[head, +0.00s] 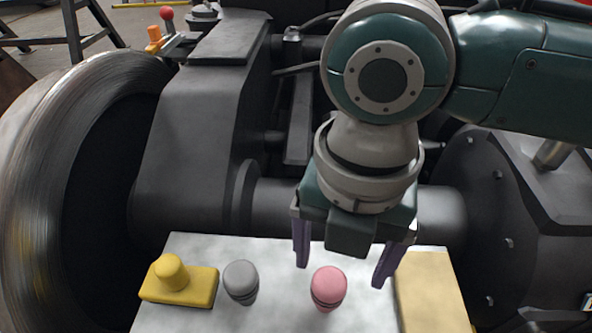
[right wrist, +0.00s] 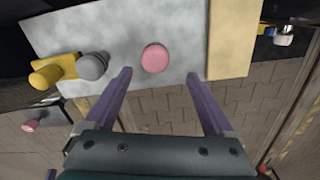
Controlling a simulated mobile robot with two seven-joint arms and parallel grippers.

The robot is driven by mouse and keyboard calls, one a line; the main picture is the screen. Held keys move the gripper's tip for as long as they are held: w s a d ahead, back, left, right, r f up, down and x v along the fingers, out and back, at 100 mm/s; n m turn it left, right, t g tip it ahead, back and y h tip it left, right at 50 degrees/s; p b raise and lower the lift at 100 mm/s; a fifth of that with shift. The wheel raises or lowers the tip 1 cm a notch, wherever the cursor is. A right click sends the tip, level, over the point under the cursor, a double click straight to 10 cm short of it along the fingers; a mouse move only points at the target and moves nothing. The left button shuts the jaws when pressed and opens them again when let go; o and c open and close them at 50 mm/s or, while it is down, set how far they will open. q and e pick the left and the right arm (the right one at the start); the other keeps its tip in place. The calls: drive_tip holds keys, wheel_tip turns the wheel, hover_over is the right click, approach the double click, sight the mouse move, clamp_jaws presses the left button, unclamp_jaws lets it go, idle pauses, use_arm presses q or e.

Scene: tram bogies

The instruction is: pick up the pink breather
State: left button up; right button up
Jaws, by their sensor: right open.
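The pink breather (head: 328,286) stands on a pale grey board (head: 215,320). It has a rounded pink cap with a dark band below. It also shows in the right wrist view (right wrist: 155,58), seen from above as a pink disc. My right gripper (head: 340,266) is open and empty, with its purple fingers pointing down. In the head view its fingers appear on either side of the breather, above it. In the right wrist view the breather lies ahead of the gap between the fingertips (right wrist: 160,73), not touching them. My left gripper is not in view.
A grey breather-like piece (head: 241,280) and a yellow block with a knob (head: 178,282) stand left of the pink one. A tan strip (head: 432,290) lies at the board's right. A large wheel (head: 40,190) and dark bogie frame (head: 195,130) surround the board.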

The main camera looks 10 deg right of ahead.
sight(331, 280)
drive_tip(key=shift+f, duration=0.95)
drive_tip(key=f+b, duration=0.4)
drive_tip(key=f, duration=0.1)
drive_tip(key=shift+w+a+f, duration=0.1)
drive_tip(key=shift+w+a, duration=0.05)
drive_tip(key=shift+w, duration=0.15)
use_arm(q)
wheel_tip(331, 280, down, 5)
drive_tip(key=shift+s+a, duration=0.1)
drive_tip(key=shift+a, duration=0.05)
use_arm(e)
drive_tip(key=shift+c, duration=0.7)
clamp_jaws()
